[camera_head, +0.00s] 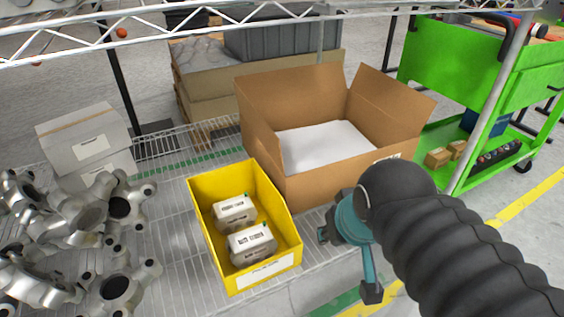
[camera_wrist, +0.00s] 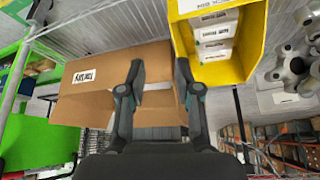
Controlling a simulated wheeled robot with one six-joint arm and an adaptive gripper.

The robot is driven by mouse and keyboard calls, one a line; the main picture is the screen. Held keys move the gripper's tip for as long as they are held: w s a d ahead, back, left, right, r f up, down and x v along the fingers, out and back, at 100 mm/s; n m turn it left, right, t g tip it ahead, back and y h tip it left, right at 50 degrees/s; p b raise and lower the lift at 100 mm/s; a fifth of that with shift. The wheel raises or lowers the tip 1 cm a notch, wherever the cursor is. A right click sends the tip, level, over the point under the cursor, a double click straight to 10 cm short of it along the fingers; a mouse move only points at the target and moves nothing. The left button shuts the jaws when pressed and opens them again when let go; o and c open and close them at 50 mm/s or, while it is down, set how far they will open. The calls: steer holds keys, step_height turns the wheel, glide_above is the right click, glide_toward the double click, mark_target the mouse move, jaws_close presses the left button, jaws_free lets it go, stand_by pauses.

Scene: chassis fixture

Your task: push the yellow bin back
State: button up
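The yellow bin (camera_head: 212,243) stands on the wire shelf near its front edge, with two white labelled boxes (camera_head: 250,243) inside. A white label is on its low front wall. It also shows at the upper right of the wrist view (camera_wrist: 247,52). My gripper (camera_head: 347,264) is to the right of the bin, apart from it, in front of the cardboard box. In the wrist view its two fingers (camera_wrist: 159,72) are spread with nothing between them, and the bin lies beside the right finger.
An open cardboard box (camera_head: 320,183) with a white lining stands right of and behind the bin, close to it. Several grey metal castings (camera_head: 118,207) lie to the left. Grey-white cartons (camera_head: 90,145) stand at the back left. A green cart (camera_head: 450,70) is at the right. Bare wire shelf shows behind the bin.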

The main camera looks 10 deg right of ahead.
steer(key=n+g+p, duration=0.2)
steer(key=n+g, duration=0.2)
steer(key=g, duration=0.1)
glide_above(272, 185)
steer(key=f, duration=0.5)
steer(key=shift+s+d+f, duration=0.15)
steer(key=shift+s+d, duration=0.05)
steer(key=shift+s, duration=0.15)
steer(key=shift+w+a+f+g, duration=0.15)
steer(key=shift+w+f+g, duration=0.15)
steer(key=shift+w+f, duration=0.1)
steer(key=shift+f, duration=0.1)
step_height(272, 185, down, 14)
steer(key=b, duration=0.2)
steer(key=shift+r+b, duration=0.2)
steer(key=shift+b, duration=0.2)
